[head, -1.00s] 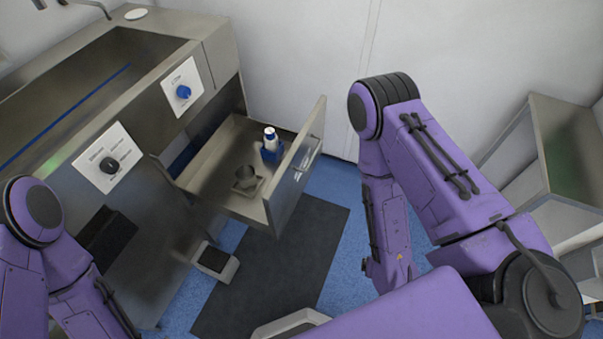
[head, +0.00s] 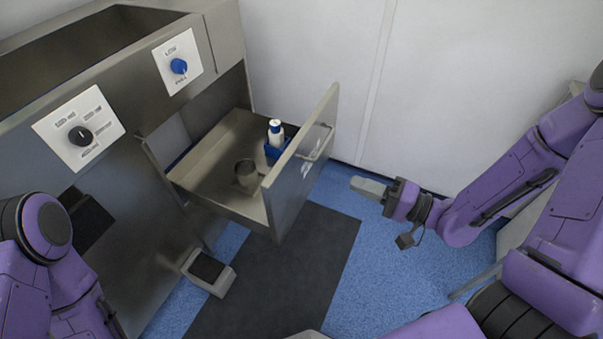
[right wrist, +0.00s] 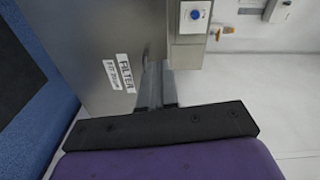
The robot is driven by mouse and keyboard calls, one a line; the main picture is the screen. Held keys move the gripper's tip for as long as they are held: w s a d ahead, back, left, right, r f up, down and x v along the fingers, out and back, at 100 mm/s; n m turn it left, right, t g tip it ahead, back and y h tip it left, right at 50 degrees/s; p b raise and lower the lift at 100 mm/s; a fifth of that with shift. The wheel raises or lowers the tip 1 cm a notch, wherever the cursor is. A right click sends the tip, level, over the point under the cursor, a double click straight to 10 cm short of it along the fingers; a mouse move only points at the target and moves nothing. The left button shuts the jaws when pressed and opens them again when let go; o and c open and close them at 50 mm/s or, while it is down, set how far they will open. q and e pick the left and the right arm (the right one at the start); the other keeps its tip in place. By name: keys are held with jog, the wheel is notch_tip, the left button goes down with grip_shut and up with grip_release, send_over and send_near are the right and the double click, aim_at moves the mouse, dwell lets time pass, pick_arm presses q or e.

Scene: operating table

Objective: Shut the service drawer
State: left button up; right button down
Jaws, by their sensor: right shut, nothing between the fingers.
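The service drawer (head: 290,188) is pulled out of the steel cabinet, its front panel with a bar handle (head: 318,143) and a label facing right. Inside it stand a white bottle in a blue holder (head: 277,140) and a small metal cup (head: 246,174). My right gripper (head: 354,184) is shut and empty, to the right of the drawer front and apart from it, with its fingers pointing at it. In the right wrist view, the fingers (right wrist: 155,84) reach toward a labelled steel panel (right wrist: 95,50). My left gripper is out of frame; only parts of the left arm show.
The steel cabinet (head: 150,120) carries a black knob (head: 79,134) and a blue knob (head: 178,66). A foot pedal (head: 209,271) stands on the floor below. A dark mat (head: 310,245) lies under and right of the drawer. The white wall is behind.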

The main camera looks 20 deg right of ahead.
jog(key=s+a+y, duration=0.1)
jog(key=b, duration=0.3)
send_near(287, 163)
jog(key=shift+m, duration=0.4)
jog(key=x, duration=0.5)
jog(key=shift+w+a, duration=0.15)
jog(key=shift+w, duration=0.1)
jog(key=shift+w+a, duration=0.45)
